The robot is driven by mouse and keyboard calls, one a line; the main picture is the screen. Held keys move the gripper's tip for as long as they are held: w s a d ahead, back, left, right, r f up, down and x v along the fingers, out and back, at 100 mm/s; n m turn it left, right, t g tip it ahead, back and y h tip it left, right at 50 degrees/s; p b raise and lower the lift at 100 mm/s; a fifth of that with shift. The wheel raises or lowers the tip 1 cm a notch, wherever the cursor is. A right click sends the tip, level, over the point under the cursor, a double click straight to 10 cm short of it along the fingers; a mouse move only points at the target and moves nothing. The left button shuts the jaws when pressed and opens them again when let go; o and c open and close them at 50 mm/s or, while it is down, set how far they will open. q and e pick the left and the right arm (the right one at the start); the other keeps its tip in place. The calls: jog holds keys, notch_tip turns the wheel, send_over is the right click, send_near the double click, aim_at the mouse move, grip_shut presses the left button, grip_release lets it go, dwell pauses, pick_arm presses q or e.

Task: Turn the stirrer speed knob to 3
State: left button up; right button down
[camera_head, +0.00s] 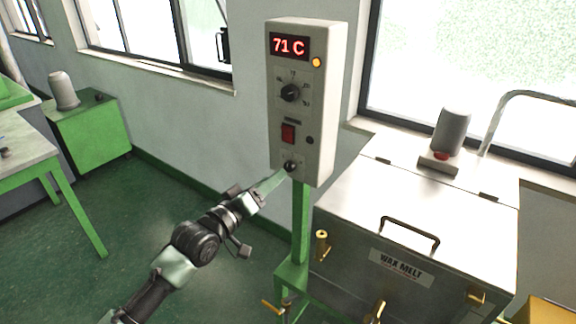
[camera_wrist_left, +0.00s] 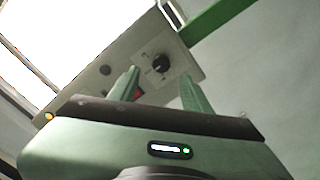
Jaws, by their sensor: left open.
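A pale control box (camera_head: 318,110) on a green post carries a small black lower knob (camera_head: 291,166) near its bottom edge. I take this as the stirrer speed knob; its label is too small to read. The same knob (camera_wrist_left: 160,63) shows in the left wrist view on a pale dial plate. My left gripper (camera_head: 282,175) is open at the lower knob. In the wrist view the knob shows in the gap between the two green fingers, just beyond their tips; contact cannot be told. The right gripper is not in view.
Above are a larger dial knob (camera_head: 290,92), a red switch (camera_head: 288,132) and a red display (camera_head: 289,46) reading 71 C. The steel wax melt tank (camera_head: 350,215) with a handle stands close on the right. A green table (camera_head: 30,165) is at the left.

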aim_at(287, 168)
pick_arm(q)
jog(key=x, duration=0.5)
jog(key=shift+w+d+p, duration=0.2)
jog(key=shift+w+p, duration=0.1)
jog(key=shift+p, duration=0.1)
jog(key=shift+f, duration=0.1)
jog(key=shift+c, duration=0.2)
grip_shut()
